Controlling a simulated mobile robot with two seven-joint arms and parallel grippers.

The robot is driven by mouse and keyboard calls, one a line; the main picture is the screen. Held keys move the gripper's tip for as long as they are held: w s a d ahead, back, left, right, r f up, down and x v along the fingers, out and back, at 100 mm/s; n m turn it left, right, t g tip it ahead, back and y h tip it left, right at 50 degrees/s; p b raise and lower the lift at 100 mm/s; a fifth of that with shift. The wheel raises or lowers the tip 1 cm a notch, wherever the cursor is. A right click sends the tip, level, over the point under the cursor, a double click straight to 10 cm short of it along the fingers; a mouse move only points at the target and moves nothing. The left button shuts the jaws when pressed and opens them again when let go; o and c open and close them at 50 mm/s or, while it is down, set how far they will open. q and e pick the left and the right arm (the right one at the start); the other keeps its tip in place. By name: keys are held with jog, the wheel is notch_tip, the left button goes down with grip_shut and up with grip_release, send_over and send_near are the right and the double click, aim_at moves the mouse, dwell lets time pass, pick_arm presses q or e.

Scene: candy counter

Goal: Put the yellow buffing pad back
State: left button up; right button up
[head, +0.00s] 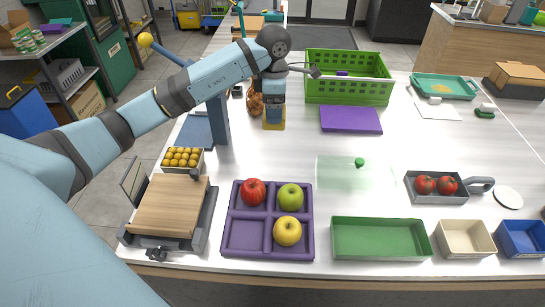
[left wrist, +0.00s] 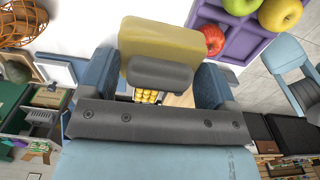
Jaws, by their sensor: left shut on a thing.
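The yellow buffing pad (head: 274,125) is under my left gripper (head: 273,108) in the head view, at or close above the white counter. In the left wrist view the pad (left wrist: 163,44) is a yellow block with a grey rounded grip. The fingers of my left gripper (left wrist: 158,76) are shut on that grip, one on each side. I cannot tell whether the pad touches the counter. My right gripper is not in view.
A green crate (head: 348,98) stands right of the pad, with a purple slab (head: 350,120) before it. An orange wire basket (head: 255,103) and a blue post (head: 218,120) are on the left. A purple tray (head: 268,253) holds fruit. The counter's middle is mostly clear.

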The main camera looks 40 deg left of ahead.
pick_arm(q)
notch_tip(320, 180, down, 18)
jog(key=shift+r+p, duration=0.25)
jog(key=shift+p, duration=0.4)
jog(key=shift+f, duration=0.2)
jog(key=o, duration=0.8)
jog(key=shift+c, duration=0.2)
jog(key=shift+r, duration=0.65)
jog(key=shift+a+r+b, duration=0.1)
jog(key=shift+r+b, duration=0.6)
jog(key=shift+r, duration=4.85)
